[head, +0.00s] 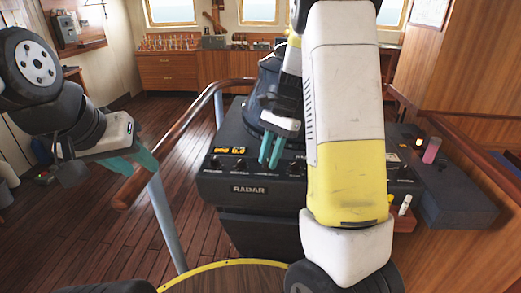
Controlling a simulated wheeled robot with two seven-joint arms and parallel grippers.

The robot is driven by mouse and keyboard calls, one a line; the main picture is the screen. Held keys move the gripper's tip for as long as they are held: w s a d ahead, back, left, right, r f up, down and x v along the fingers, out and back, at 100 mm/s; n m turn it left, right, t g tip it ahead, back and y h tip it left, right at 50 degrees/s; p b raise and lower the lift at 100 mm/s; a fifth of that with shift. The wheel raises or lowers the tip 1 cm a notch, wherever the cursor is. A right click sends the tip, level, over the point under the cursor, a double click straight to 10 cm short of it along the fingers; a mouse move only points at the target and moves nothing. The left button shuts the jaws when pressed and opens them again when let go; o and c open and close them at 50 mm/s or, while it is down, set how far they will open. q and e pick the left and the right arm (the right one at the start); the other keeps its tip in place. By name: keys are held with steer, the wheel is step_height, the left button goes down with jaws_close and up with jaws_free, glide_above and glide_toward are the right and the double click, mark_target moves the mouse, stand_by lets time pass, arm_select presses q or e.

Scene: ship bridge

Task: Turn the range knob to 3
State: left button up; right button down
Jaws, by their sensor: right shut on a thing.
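The black radar console (248,189) stands in the middle, with a row of small dark knobs along its sloping front panel. A lit orange display (230,150) is at the panel's left; its digits are too small to read surely. My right gripper (268,163) points down at the panel, its teal fingers shut on a small knob right of the display. That knob is mostly hidden by the fingers, and its label and pointer cannot be read. My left gripper (143,168) is open and empty, off to the left above the floor, apart from the console.
A wooden handrail on blue-grey posts (167,225) runs between my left gripper and the console. My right arm hides the panel's right part. The floor (130,235) at left is clear.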

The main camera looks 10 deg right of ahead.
steer(key=n+g+h, duration=0.1)
steer(key=n, duration=0.3)
steer(key=shift+w+a, duration=0.1)
steer(key=shift+n+g+h, duration=0.3)
steer(key=shift+n+h, duration=0.5)
steer(key=shift+n, duration=1.1)
steer(key=shift+a, duration=0.1)
steer(key=c, duration=1.2)
jaws_free()
steer(key=shift+o, duration=0.2)
steer(key=shift+r, duration=0.1)
steer(key=v, duration=0.7)
steer(key=shift+w+r, duration=0.25)
steer(key=shift+r, duration=0.05)
